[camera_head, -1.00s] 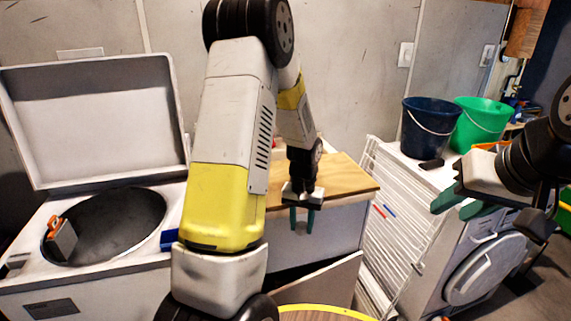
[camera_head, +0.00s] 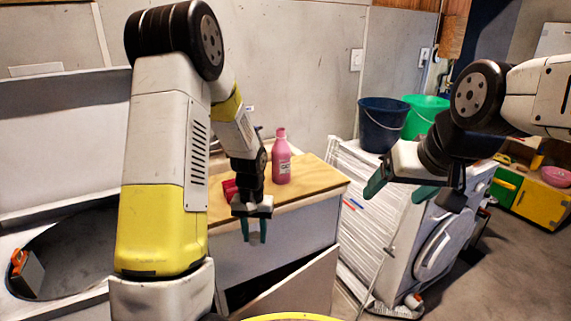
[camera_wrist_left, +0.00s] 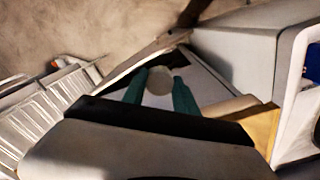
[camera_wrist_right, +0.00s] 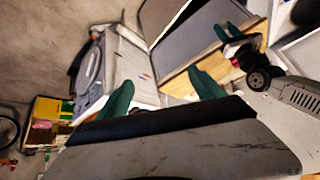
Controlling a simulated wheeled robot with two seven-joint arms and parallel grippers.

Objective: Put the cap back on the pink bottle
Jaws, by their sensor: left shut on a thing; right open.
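The pink bottle (camera_head: 281,160) stands upright on the wooden cabinet top, with a light label and a narrow pink neck. My left gripper (camera_head: 254,238) points down in front of the cabinet's front edge, lower than the bottle and to its left in the head view. It is shut on a small round pale thing, seemingly the cap (camera_wrist_left: 159,80), which shows between the fingertips in the left wrist view. My right gripper (camera_head: 400,190) is open and empty, right of the cabinet and apart from the bottle. It also shows in the right wrist view (camera_wrist_right: 160,95).
A red object (camera_head: 229,189) lies on the wooden top (camera_head: 312,180) beside my left wrist.

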